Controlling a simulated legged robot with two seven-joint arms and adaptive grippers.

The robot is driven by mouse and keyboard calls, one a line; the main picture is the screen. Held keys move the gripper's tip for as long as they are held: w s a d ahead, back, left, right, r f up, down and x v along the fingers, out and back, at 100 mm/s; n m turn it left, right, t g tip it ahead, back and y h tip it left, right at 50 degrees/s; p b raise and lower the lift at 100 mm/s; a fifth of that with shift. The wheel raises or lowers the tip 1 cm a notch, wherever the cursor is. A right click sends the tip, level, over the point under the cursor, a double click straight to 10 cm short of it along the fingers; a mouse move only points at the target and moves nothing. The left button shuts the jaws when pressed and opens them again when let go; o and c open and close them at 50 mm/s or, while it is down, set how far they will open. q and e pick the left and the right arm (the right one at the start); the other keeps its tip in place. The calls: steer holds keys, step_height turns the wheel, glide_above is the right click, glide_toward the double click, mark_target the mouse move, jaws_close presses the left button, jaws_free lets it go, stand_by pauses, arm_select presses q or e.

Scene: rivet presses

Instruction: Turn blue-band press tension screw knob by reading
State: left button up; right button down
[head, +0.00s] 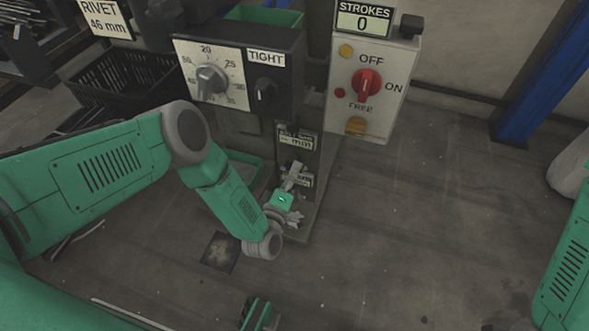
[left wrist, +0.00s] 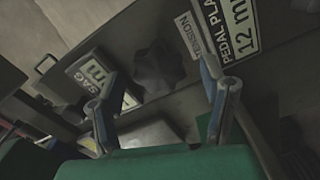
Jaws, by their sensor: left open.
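In the left wrist view a dark lobed knob (left wrist: 158,68) sits on the grey press panel, beside a label reading "TENSION" (left wrist: 187,36). My left gripper (left wrist: 157,84) is open, with one finger on each side of the knob in the picture; I cannot tell whether either touches it. In the head view my left gripper (head: 292,193) is low at the front of the press column (head: 322,155), where the arm and gripper hide the knob. No blue band shows on the press.
Labels read "PEDAL PLAY 12 mm" (left wrist: 235,30) and "SAG" (left wrist: 92,75), its number unclear. Above are a numbered dial (head: 212,80), a black knob (head: 266,95) by "TIGHT", and a switch box (head: 397,65) reading "STROKES 0". A black basket (head: 125,80) stands left; floor at right is clear.

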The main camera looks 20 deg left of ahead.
arm_select(q)
steer(key=s, duration=0.9)
steer(key=shift+s, duration=0.25)
steer(key=shift+a, duration=0.1)
